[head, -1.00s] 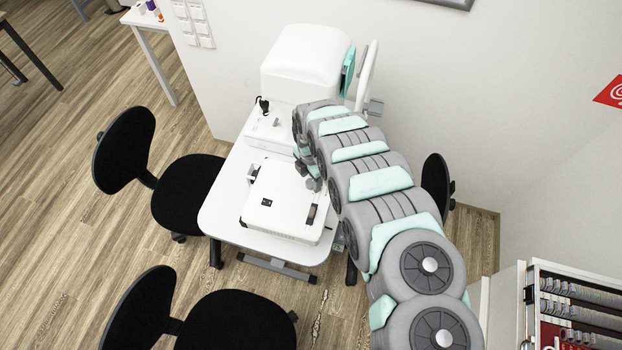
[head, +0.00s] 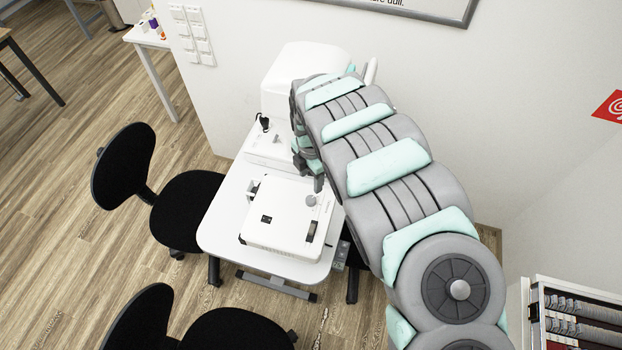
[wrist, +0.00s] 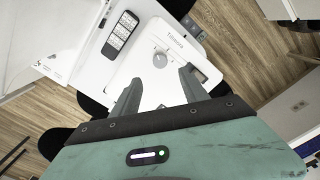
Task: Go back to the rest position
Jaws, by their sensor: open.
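My gripper (head: 309,178) is open and empty at the end of my grey and teal arm. In the head view its fingers are partly hidden by the arm and show over the right side of the white box device (head: 284,225). In the wrist view the two fingers of my gripper (wrist: 158,85) stand apart, with the white box device (wrist: 150,78) and its round grey knob (wrist: 159,60) beyond them. The knob (head: 310,200) also shows in the head view. The fingers appear apart from the device.
The device lies on a small white table (head: 221,225). A larger white machine (head: 296,72) stands behind it, partly hidden by my arm. Black chairs (head: 185,212) stand left and in front. A wall is behind. An open cabinet (head: 570,315) stands at lower right.

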